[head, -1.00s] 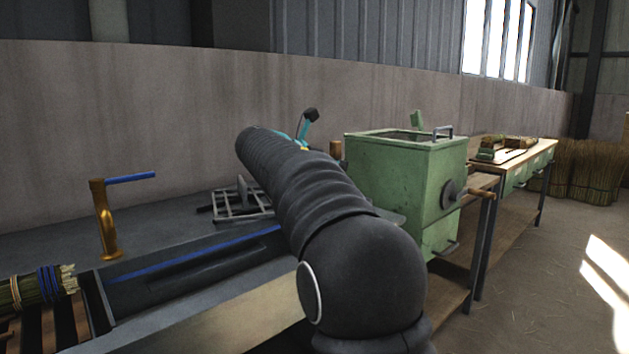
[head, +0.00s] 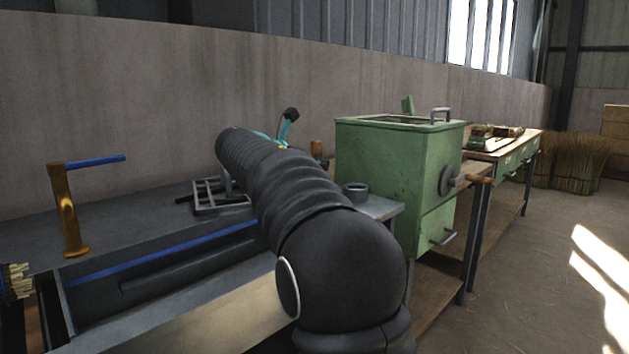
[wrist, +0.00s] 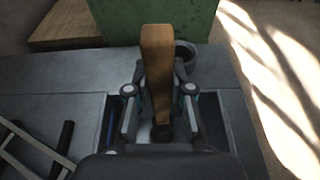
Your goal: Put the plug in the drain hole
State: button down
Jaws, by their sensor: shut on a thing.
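In the wrist view the plug (wrist: 157,65) is a long wooden block or handle with a dark lower end. My gripper (wrist: 160,112) is shut on it, one finger on each side. The plug stands over the trough (wrist: 208,120) in the grey bench, which shows on both sides of the fingers. The trough also shows in the head view (head: 160,268), with a blue line along its far side. The drain hole is not visible. Whether the plug's dark end touches the trough floor, I cannot tell. In the head view my black arm hides most of the gripper.
A brass tap (head: 70,215) with a blue lever stands at the left. A metal rack (head: 218,197) lies behind the trough. A dark round cup (head: 355,190) sits near the bench's right end, before a green box (head: 395,170). Floor at right is clear.

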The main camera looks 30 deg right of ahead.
jog(key=shift+f+b, duration=0.35)
jog(key=shift+f, duration=0.6)
notch_tip(320, 180, down, 5)
jog(key=b, duration=0.6)
jog(key=shift+f, duration=0.2)
jog(key=shift+s+a+r+p, duration=0.1)
jog(key=shift+a+p, duration=0.15)
jog(key=shift+p, duration=0.5)
dwell(0.4)
jog(key=shift+f+b, duration=0.3)
jog(key=shift+f, duration=0.35)
dwell(0.5)
jog(key=c, duration=1.3)
grip_release()
jog(key=p+v, duration=0.4)
jog(key=v, duration=0.7)
